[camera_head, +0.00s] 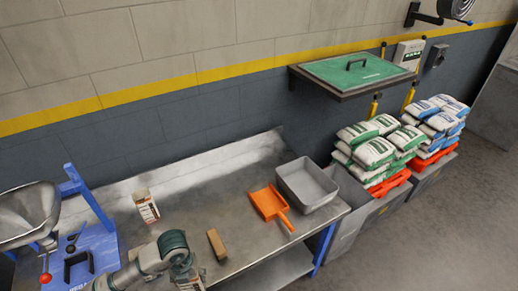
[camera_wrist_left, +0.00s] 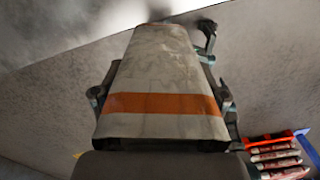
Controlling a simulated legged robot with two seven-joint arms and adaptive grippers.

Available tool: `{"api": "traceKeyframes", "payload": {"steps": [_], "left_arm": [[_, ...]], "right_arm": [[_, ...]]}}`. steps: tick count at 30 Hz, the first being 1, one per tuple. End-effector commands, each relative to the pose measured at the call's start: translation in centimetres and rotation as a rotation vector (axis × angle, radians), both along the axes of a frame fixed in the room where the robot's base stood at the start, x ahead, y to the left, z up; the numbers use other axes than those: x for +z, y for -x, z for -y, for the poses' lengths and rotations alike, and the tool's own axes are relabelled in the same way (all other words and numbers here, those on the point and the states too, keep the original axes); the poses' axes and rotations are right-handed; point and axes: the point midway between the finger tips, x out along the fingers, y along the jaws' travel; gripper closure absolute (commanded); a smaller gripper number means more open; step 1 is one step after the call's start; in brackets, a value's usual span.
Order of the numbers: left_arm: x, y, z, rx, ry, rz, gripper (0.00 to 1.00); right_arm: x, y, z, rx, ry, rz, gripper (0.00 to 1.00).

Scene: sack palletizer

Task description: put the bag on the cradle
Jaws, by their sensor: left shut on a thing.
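A pale bag with an orange band (camera_wrist_left: 160,65) fills the middle of the left wrist view. My left gripper (camera_wrist_left: 162,98) is shut on it, with finger parts along both sides. In the head view my left gripper (camera_head: 186,268) is low over the front of the metal bench, and part of a pale printed bag (camera_head: 192,284) shows just below it at the picture's edge. A second pale printed bag (camera_head: 146,206) stands upright on the bench. A blue stand (camera_head: 90,250) with a metal pan is at the left; I cannot tell whether it is the cradle. My right gripper is out of view.
On the bench (camera_head: 215,195) lie a brown block (camera_head: 217,244), an orange scoop (camera_head: 270,203) and a grey bin (camera_head: 307,185). A green-topped wall shelf (camera_head: 357,68) juts out above. Stacked sacks (camera_head: 375,150) stand at the right. The bench middle is clear.

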Motion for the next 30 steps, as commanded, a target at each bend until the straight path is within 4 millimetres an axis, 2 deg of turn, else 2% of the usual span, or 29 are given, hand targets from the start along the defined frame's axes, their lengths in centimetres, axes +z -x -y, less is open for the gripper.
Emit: {"api": "traceKeyframes", "payload": {"steps": [14, 30], "left_arm": [[2.0, -4.5, 1.4, -1.28, 0.016, 0.007, 0.46], [5.3, -9.2, 2.7, -2.74, 0.013, 0.014, 0.46]], "right_arm": [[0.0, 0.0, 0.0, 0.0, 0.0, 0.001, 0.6], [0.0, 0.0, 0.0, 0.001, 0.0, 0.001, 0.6]]}}
